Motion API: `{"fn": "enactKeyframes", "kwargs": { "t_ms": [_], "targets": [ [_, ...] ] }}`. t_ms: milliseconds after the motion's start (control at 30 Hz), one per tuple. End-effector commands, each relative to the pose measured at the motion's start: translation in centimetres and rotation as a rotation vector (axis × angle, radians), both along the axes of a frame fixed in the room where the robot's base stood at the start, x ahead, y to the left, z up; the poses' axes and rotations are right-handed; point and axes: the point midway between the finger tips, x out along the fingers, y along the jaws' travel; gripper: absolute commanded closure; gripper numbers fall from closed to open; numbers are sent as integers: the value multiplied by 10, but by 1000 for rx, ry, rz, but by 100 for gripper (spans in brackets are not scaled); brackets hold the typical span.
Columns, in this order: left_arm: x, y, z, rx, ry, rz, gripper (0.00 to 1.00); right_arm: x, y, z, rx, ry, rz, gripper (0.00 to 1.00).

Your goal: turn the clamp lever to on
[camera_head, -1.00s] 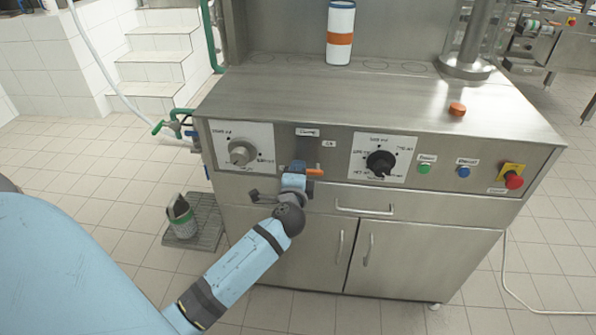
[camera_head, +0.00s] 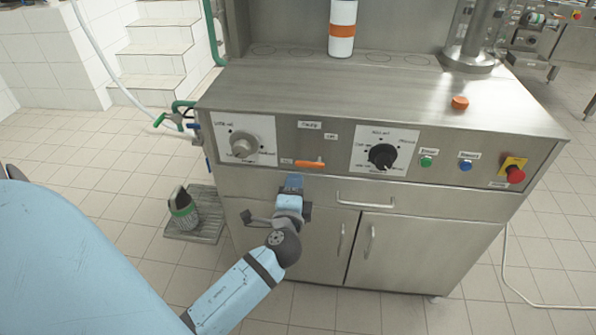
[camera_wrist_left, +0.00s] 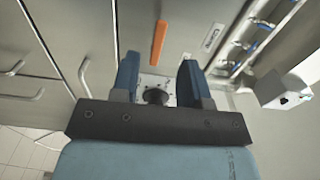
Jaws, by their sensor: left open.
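The clamp lever (camera_head: 309,164) is an orange handle lying level on the front panel, under a "Clamp" label (camera_head: 311,125) and an "ON" label (camera_head: 331,136). A small label sits at its left end. My left gripper (camera_head: 293,182) is open and empty just below the lever, with a small gap seen between them. In the left wrist view the orange lever (camera_wrist_left: 158,42) shows beyond the open left gripper (camera_wrist_left: 158,72), not between the fingers. My right gripper is out of view.
A grey dial (camera_head: 245,144) is left of the lever and a black dial (camera_head: 382,156) right. Green (camera_head: 426,161) and blue (camera_head: 465,165) buttons and a red emergency knob (camera_head: 515,174) are farther right. A drawer handle (camera_head: 365,204) is below.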

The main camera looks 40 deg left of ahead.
Motion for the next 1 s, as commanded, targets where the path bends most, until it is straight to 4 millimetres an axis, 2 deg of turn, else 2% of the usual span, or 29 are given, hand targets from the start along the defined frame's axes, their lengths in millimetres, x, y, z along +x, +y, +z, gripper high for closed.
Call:
{"fn": "enactKeyframes", "kwargs": {
  "t_ms": [100, 300, 1000],
  "targets": [
    [-21, -13, -1, -2, 2, 0, 58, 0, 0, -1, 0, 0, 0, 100],
    [-39, -24, -1, -1, 1, -1, 58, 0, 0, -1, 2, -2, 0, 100],
    [-42, -27, -2, -16, 2, -7, 58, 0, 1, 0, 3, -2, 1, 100]
  ]
}}
